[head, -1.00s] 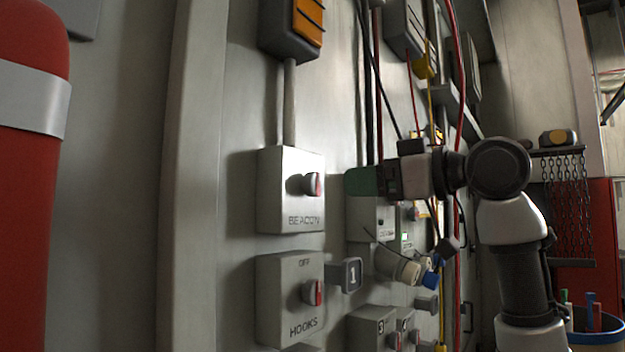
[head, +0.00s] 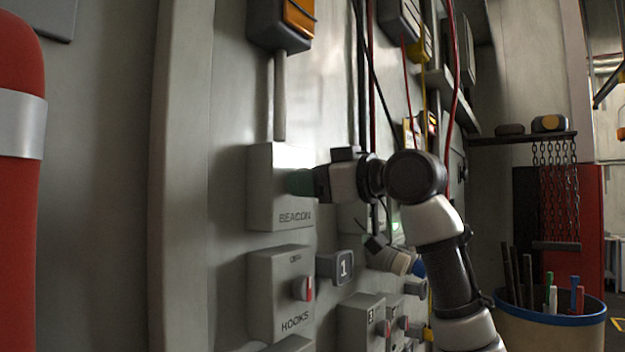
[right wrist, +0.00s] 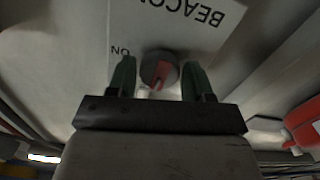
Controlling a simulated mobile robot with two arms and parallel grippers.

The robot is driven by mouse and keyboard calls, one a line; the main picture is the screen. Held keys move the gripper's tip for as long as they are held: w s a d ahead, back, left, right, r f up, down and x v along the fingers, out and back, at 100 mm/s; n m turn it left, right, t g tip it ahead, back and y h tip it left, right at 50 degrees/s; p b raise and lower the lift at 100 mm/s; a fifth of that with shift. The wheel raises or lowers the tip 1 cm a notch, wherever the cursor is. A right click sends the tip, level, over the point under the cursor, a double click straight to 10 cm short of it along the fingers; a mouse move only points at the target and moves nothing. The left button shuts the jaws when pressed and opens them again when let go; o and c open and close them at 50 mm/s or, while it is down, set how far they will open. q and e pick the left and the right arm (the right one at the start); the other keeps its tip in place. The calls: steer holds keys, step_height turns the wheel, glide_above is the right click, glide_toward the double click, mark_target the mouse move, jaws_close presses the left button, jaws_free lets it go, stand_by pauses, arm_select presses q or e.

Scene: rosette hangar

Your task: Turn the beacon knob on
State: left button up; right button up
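The beacon box (head: 268,190) is a grey wall box marked BEACON, at mid-left in the head view. Its knob (right wrist: 160,70) is round and dark with a red pointer, seen in the right wrist view, where the label appears upside down beside an ON mark. My right gripper (right wrist: 160,82) is open, with one green finger on each side of the knob. Gaps show between the fingers and the knob. In the head view the right gripper (head: 300,181) is at the box face and hides the knob. My left gripper is not in view.
A red cylinder (head: 20,220) stands at the left. Cables hang behind my right arm. A bucket (head: 550,335) holding markers is at lower right.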

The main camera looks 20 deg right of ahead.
steer(key=c, duration=0.5)
steer(key=m, duration=1.7)
steer(key=shift+d+m, duration=0.1)
steer(key=shift+m, duration=0.3)
stand_by(0.4)
steer(key=o, duration=0.9)
steer(key=shift+d, duration=0.1)
